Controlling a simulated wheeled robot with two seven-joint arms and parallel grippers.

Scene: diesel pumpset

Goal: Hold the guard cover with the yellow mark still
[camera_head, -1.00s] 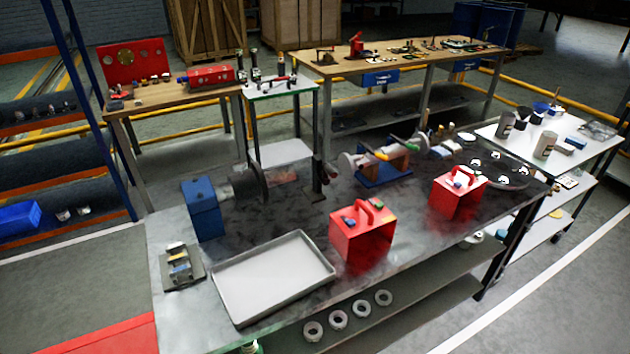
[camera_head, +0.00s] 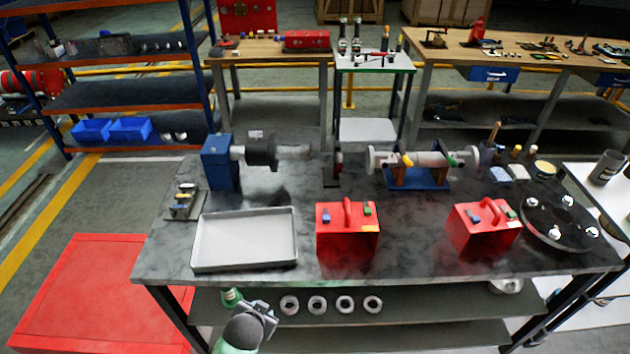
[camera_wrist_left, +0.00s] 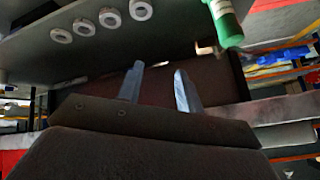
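Two red box-shaped covers with top handles stand on the dark workbench (camera_head: 400,265). My left gripper (camera_head: 268,309) is low at the bench's front edge, left of and below both covers, touching neither. In the left wrist view its two fingers (camera_wrist_left: 158,88) are apart with nothing between them. My right gripper is not in view.
A grey tray (camera_head: 245,265) lies left of the left cover. A blue block with a shaft (camera_head: 222,165) and a blue-based coupling (camera_head: 420,178) stand behind. A round dark plate (camera_head: 560,235) is at right. Rings (camera_head: 317,304) and a green bottle (camera_head: 231,296) are on the shelf below.

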